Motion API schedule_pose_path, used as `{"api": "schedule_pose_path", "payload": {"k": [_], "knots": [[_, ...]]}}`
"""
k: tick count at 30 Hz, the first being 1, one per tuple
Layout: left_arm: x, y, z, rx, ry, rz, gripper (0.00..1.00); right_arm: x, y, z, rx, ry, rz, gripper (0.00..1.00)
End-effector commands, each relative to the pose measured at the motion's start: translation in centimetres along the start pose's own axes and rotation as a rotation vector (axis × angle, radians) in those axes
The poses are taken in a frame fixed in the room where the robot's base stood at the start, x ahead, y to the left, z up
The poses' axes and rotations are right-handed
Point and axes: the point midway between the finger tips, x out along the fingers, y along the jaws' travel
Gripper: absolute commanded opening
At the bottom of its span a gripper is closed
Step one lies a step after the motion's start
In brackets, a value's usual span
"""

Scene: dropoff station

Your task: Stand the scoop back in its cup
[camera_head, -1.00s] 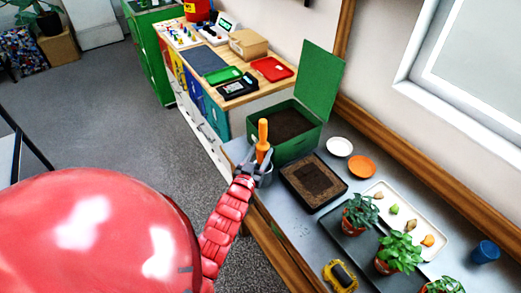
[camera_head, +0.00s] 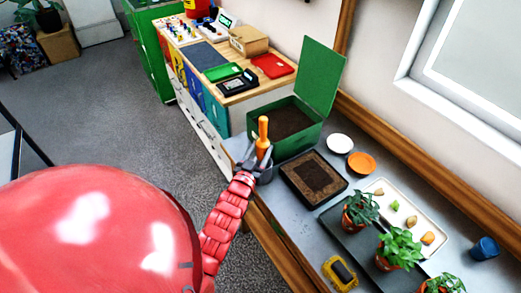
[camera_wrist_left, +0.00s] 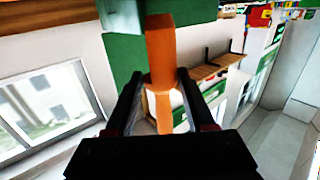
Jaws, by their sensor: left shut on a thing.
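In the left wrist view the orange handle (camera_wrist_left: 161,60) runs between the two dark fingers (camera_wrist_left: 160,100). A grey cup (camera_head: 266,177) is right below and behind the gripper. The scoop's lower end is hidden by the fingers and the cup, so I cannot tell how deep it sits. My right gripper is in neither view.
An open green box of soil (camera_head: 287,146) stands close behind the cup. A soil tray (camera_head: 292,188) lies to its right. Further right are white and orange saucers, potted plants (camera_head: 399,246), a yellow-and-black object (camera_head: 340,273) and a blue cup (camera_head: 485,248).

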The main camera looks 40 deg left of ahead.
Motion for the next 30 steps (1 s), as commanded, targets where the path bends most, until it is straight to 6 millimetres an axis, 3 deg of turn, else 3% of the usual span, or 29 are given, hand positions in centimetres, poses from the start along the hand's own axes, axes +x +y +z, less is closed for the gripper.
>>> {"api": "schedule_pose_path", "payload": {"k": [30], "knots": [[0.0, 0.0, 1.1, 0.000, 0.001, 0.000, 0.00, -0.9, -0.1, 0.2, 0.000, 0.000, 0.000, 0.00]]}}
